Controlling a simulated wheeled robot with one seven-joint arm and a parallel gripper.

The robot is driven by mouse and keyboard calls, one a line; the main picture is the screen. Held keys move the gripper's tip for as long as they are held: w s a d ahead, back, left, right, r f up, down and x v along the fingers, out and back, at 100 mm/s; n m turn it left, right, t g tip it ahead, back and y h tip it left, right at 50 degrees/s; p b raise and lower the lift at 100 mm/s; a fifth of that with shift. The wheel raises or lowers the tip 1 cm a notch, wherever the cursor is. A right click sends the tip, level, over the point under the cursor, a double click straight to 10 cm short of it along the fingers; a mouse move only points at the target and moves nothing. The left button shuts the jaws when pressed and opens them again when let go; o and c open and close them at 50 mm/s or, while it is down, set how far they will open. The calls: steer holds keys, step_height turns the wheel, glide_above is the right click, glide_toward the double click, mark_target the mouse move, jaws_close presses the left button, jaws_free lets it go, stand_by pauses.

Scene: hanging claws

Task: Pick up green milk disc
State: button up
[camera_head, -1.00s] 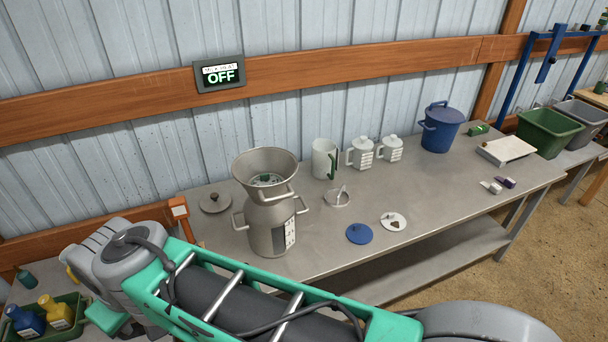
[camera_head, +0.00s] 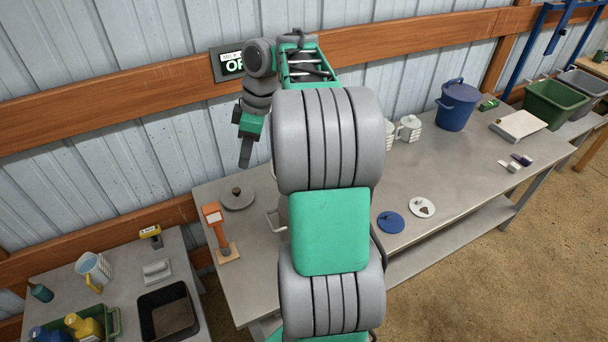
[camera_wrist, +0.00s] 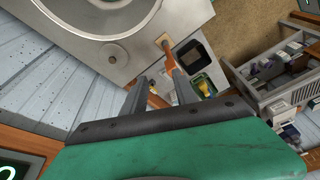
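I cannot make out a green milk disc in either current view. The metal milk can and its funnel, with something small and greenish inside a second ago, are now almost wholly hidden behind my arm in the head view. My gripper (camera_head: 244,164) points down near the wall, above the back left of the table (camera_head: 240,290). In the wrist view its two dark fingers (camera_wrist: 157,76) are apart with nothing between them.
The grey lid (camera_head: 238,199) and an orange stand (camera_head: 217,230) sit on the table's left end. A blue disc (camera_head: 390,222), white disc (camera_head: 422,207) and blue pot (camera_head: 456,105) stand to the right. A side table holds a black tray (camera_head: 158,300).

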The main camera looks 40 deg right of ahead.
steer(key=s+d+f+n+p, duration=0.1)
steer(key=s+d+f+n, duration=0.15)
steer(key=d, duration=0.65)
steer(key=s+d+f+n, duration=0.2)
steer(key=s+d, duration=0.1)
steer(key=d, duration=0.5)
steer(key=shift+n+g+y, duration=0.25)
steer(key=shift+g+y, duration=0.05)
steer(key=shift+g, duration=0.1)
steer(key=b+x, duration=0.6)
steer(key=x, duration=0.2)
steer(key=shift+a+r+b, duration=0.1)
steer(key=shift+a+b, duration=0.1)
steer(key=shift+b, duration=0.2)
steer(key=shift+r, duration=0.1)
steer(key=shift+c, duration=0.5)
jaws_close()
